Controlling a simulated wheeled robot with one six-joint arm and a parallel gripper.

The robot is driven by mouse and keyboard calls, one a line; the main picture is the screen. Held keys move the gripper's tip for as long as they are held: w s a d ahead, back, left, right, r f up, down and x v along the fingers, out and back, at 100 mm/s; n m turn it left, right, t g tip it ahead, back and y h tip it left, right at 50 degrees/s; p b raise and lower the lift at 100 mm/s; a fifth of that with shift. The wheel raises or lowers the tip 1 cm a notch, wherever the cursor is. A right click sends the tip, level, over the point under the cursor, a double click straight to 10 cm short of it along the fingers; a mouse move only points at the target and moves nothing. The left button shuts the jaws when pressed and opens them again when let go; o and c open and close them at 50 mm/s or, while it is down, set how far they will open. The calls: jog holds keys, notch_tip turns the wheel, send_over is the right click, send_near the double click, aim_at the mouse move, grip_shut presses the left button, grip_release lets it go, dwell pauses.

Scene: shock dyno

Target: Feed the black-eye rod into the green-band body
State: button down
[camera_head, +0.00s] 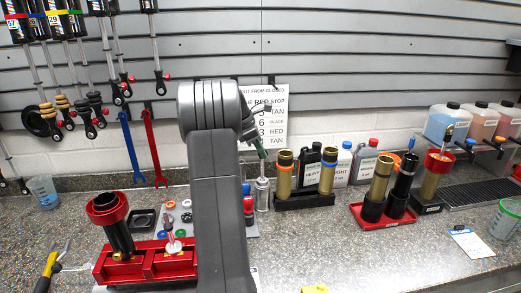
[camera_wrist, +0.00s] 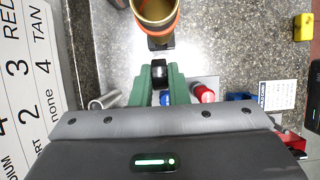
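My gripper (camera_head: 259,150) shows just right of my arm's grey link in the head view, above the counter. In the wrist view its green fingers (camera_wrist: 159,82) close on both sides of a small black part, which looks like the eye of the black-eye rod (camera_wrist: 159,71). The rod's shaft is hidden below it in that view. A gold body with an orange band (camera_head: 284,174) stands upright in a black rack, just right of my gripper; its open mouth shows in the wrist view (camera_wrist: 157,12). I cannot make out a green band on any standing body.
The black rack (camera_head: 305,200) also holds a blue-band body (camera_head: 327,172). A red tray (camera_head: 383,220) with upright bodies stands farther right. A red vise (camera_head: 145,265) stands at left. Bottles (camera_head: 366,160) line the wall. The front right counter is mostly clear.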

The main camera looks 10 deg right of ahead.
jog(key=shift+r+p, duration=0.45)
jog(key=shift+r, duration=0.95)
notch_tip(320, 180, up, 10)
jog(key=shift+r, duration=0.25)
dwell(0.3)
